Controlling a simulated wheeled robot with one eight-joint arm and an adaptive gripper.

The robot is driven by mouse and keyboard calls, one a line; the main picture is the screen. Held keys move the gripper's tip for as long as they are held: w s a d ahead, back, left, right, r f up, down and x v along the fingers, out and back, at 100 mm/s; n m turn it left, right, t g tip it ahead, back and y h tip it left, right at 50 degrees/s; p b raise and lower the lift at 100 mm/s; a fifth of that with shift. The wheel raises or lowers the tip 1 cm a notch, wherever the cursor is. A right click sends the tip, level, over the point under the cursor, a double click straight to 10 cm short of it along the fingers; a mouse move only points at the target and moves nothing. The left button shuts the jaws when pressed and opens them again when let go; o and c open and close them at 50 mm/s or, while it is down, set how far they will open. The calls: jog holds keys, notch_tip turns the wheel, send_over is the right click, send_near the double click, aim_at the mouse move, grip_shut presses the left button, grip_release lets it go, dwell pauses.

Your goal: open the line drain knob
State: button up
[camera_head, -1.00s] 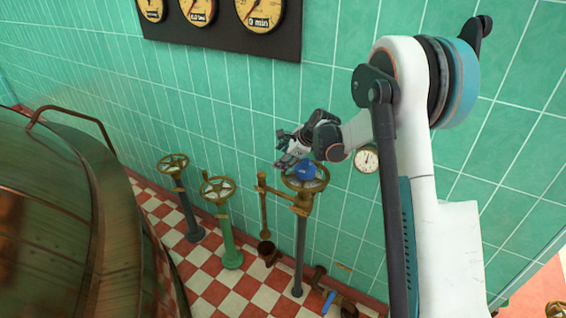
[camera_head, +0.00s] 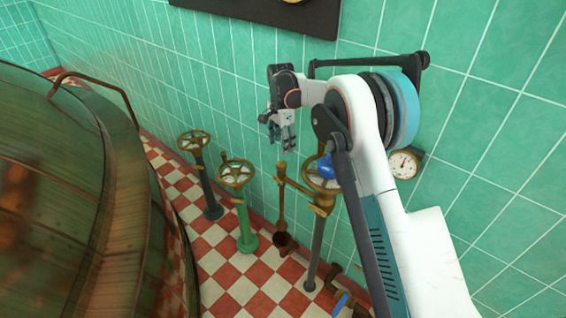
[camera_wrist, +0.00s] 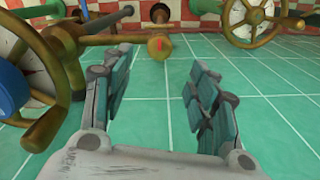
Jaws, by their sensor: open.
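My gripper (camera_head: 281,140) is open and empty, with its fingers pointing down in the head view. Just below its tips is a brass knob (camera_head: 281,166) on top of a thin brass drain pipe. In the wrist view the knob (camera_wrist: 158,46) carries a red mark and lies ahead of the gap between my open fingers (camera_wrist: 162,62), apart from them. No label shows, so I cannot read that this is the line drain knob. A small copper funnel (camera_head: 285,242) stands under the pipe.
A brass handwheel (camera_head: 322,186) with a blue part (camera_head: 326,166) stands right of the pipe, partly behind my arm. A green-post valve (camera_head: 238,176) and a dark-post valve (camera_head: 194,140) stand left. The copper kettle (camera_head: 60,190) fills the left; the tiled wall (camera_head: 230,60) is behind.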

aim_at(281, 163)
notch_tip(281, 163, down, 9)
jog(key=shift+r+b, duration=0.1)
jog(key=shift+b, duration=1.1)
jog(key=shift+c, duration=0.3)
jog(key=c, duration=1)
